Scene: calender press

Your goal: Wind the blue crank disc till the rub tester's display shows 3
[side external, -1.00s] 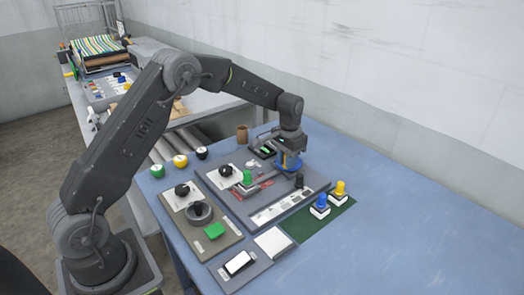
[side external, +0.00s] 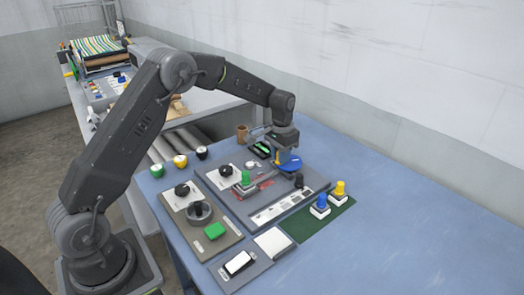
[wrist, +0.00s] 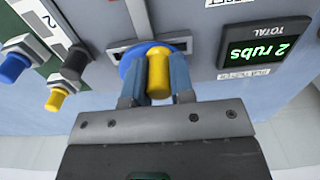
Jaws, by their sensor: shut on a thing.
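The blue crank disc (side external: 292,164) lies flat on the rub tester at the back right of its grey plate. In the wrist view the disc (wrist: 128,65) shows partly behind the fingers. Its yellow handle (wrist: 159,75) stands between my two blue-grey fingers. My gripper (side external: 282,154) is shut on that handle, pointing down from above; it also shows in the wrist view (wrist: 158,88). The tester's display (wrist: 264,48) is upside down in the wrist view and reads "2 rubs" in green under TOTAL. In the side view the display (side external: 262,149) is too small to read.
A brown cup (side external: 242,133) stands behind the tester. Blue (side external: 320,202) and yellow (side external: 341,188) knobs stand on a green mat. The blue table is clear to the right.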

